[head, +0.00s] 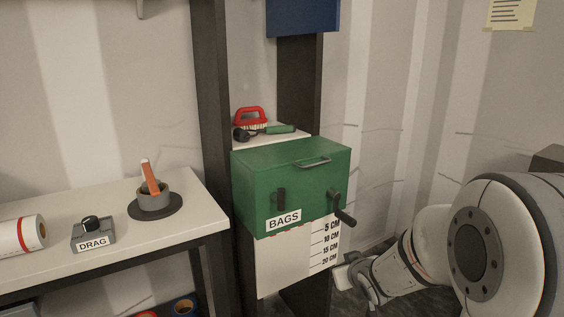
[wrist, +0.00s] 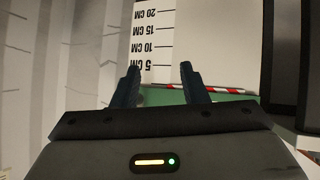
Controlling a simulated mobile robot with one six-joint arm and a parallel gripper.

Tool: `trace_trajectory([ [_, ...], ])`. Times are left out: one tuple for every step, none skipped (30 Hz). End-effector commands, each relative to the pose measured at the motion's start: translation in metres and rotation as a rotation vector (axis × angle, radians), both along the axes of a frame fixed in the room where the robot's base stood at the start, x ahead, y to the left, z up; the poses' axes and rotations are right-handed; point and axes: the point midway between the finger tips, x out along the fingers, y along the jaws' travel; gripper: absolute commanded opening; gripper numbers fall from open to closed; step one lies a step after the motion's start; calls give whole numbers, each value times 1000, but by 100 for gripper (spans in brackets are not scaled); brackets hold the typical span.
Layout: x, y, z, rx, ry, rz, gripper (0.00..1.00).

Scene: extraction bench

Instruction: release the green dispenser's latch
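The green dispenser (head: 252,182), labelled BAGS, is mounted on a dark post in the head view. A small upright black part (head: 281,198), which looks like the latch, sits on its front above the label. A dark crank (head: 341,207) is at the front's right side. A white sheet with a centimetre scale (head: 300,262) hangs below. My gripper (head: 348,274) is low and right of the sheet, apart from the latch. In the wrist view my gripper (wrist: 159,70) is open and empty, facing the upside-down scale and the dispenser's green edge (wrist: 165,97). The latch is not visible there.
A white bench (head: 110,215) at left carries a DRAG block (head: 93,238), a white roll (head: 20,234) and a grey cup with an orange-handled tool (head: 152,195). A red brush (head: 251,118) lies on a shelf behind the dispenser. Open space lies before the dispenser.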

Motion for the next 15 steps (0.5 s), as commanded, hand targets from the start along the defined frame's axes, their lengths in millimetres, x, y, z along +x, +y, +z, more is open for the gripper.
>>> trace_trajectory([
  [13, 10, 32, 24, -52, 48, 40],
  [20, 17, 42, 41, -87, 82, 40],
  [28, 27, 55, 68, -133, 127, 40],
  [33, 35, 65, 89, -167, 162, 40],
  [37, 42, 75, 113, -200, 196, 40],
  [41, 52, 87, 147, -240, 242, 40],
  [43, 60, 97, 174, -269, 275, 40],
  [45, 67, 105, 200, -296, 308, 40],
  [46, 75, 115, 237, -328, 349, 40],
  [46, 81, 123, 264, -351, 377, 40],
  [46, 87, 129, 291, -371, 404, 40],
  [44, 93, 137, 323, -394, 436, 40],
  [44, 97, 142, 346, -410, 457, 40],
  [42, 100, 146, 367, -423, 476, 40],
  [41, 104, 151, 390, -439, 497, 40],
])
